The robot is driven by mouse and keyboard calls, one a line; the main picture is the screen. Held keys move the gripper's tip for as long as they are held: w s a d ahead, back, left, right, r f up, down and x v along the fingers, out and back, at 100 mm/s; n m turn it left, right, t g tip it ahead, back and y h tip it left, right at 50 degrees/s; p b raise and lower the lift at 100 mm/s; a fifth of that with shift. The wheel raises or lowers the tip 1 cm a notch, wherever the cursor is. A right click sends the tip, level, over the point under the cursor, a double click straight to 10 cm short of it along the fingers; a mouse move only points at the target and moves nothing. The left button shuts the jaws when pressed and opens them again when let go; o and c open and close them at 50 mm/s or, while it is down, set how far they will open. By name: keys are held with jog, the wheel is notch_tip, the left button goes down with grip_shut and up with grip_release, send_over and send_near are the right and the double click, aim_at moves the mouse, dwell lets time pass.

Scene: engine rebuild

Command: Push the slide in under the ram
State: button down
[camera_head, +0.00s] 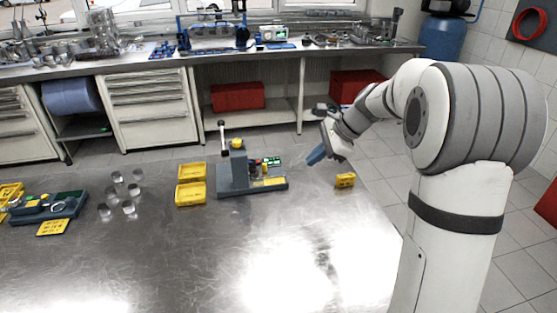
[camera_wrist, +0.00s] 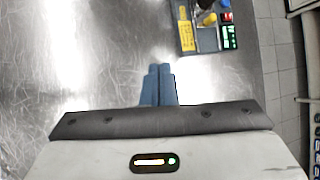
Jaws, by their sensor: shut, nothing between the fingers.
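The press (camera_head: 233,172) stands on the metal bench in the head view, a grey-blue column with a yellow cap and a black lever on a long base. The base runs right from the column, with a yellow plate and small coloured parts on it. I cannot clearly make out the slide or the ram. In the wrist view, the yellow plate (camera_wrist: 185,36) and a green-lit display (camera_wrist: 229,37) show at the top edge; the column is out of view. My gripper (camera_head: 316,155) is right of the press, above the bench, apart from it. Its blue fingers (camera_wrist: 158,85) are shut and empty.
Two yellow trays (camera_head: 190,193) stand left of the press. Several metal cylinders (camera_head: 129,208) and a fixture (camera_head: 55,205) are farther left. A small yellow block (camera_head: 345,180) sits near the right bench edge. The front of the bench (camera_head: 200,260) is clear.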

jog(key=w+f+m+y, duration=0.2)
jog(key=w+f+m, duration=0.3)
jog(key=w, duration=0.5)
jog(key=shift+t, duration=0.3)
jog(key=x, duration=0.9)
jog(key=shift+s+a+f, duration=0.1)
jog(key=shift+s+f, duration=0.1)
jog(key=shift+f, duration=0.05)
jog(key=shift+w+a+p, duration=0.3)
jog(key=shift+a, duration=0.65)
jog(key=shift+w+a+p, duration=0.25)
jog(key=shift+a+p, duration=0.05)
jog(key=shift+a, duration=0.65)
